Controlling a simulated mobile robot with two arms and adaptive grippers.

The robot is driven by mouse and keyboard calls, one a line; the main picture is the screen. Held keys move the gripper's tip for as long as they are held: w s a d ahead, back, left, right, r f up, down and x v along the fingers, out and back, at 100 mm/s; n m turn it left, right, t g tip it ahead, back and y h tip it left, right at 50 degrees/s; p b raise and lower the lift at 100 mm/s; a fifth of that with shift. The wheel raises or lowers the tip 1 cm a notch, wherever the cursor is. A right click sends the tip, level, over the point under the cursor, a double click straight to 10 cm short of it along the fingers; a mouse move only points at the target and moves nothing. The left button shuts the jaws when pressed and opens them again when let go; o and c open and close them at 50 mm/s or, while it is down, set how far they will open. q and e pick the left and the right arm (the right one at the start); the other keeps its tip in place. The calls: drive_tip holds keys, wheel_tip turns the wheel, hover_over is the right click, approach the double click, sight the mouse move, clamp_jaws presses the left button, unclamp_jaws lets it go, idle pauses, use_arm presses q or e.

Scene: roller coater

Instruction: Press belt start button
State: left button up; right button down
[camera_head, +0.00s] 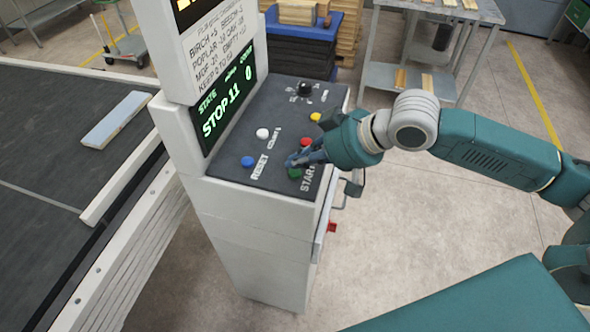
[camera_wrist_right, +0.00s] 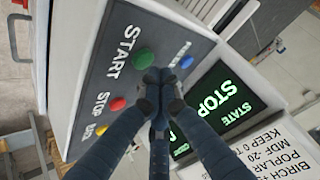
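The control panel (camera_head: 270,125) has a dark sloped top with several coloured buttons. The green START button (camera_head: 295,172) is near its lower right edge, partly covered by my right gripper (camera_head: 301,159). In the right wrist view the green button (camera_wrist_right: 145,59) shows just beyond the fingertips of the right gripper (camera_wrist_right: 158,78). The fingers are drawn together, shut and empty. I cannot tell whether they touch the button. The green display (camera_head: 228,103) reads STATE STOP. My left gripper is not in view.
A red button (camera_head: 306,142), a yellow button (camera_head: 316,117), a white button (camera_head: 262,133) and a blue button (camera_head: 248,161) are close by on the panel. A dark conveyor belt (camera_head: 50,150) with a light board (camera_head: 117,119) lies to the left.

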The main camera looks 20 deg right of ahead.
drive_tip(key=shift+f, duration=0.35)
